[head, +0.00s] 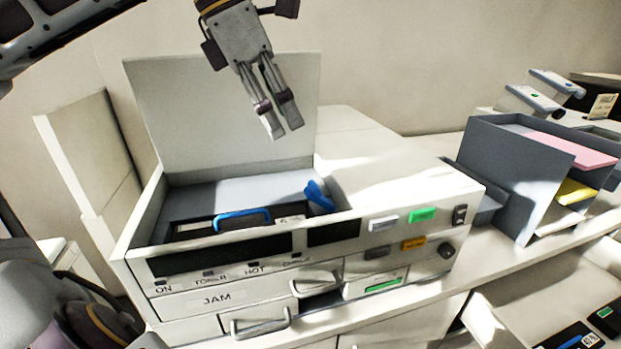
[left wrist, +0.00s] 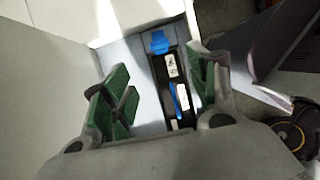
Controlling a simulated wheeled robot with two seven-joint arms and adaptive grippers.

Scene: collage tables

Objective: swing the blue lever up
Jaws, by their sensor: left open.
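The blue lever (head: 320,195) stands at the right end of the open compartment of a white printer (head: 405,182), tilted up and to the left. In the left wrist view a blue tab (left wrist: 159,42) at the far end of the dark strip looks like the same lever. A blue loop handle (head: 242,217) sits on a dark cartridge left of the lever. My left gripper (head: 284,128) is open and empty, pointing down above the compartment, apart from the lever. In the left wrist view its green-padded fingers (left wrist: 160,75) stand either side of the strip. My right gripper is not seen.
The printer's raised lid (head: 225,110) stands behind the compartment, close to my left gripper. Buttons, a JAM drawer (head: 217,300) and drawer handles line the front. A grey sorter (head: 510,175) with coloured paper stands at the right. The printer's right top is clear.

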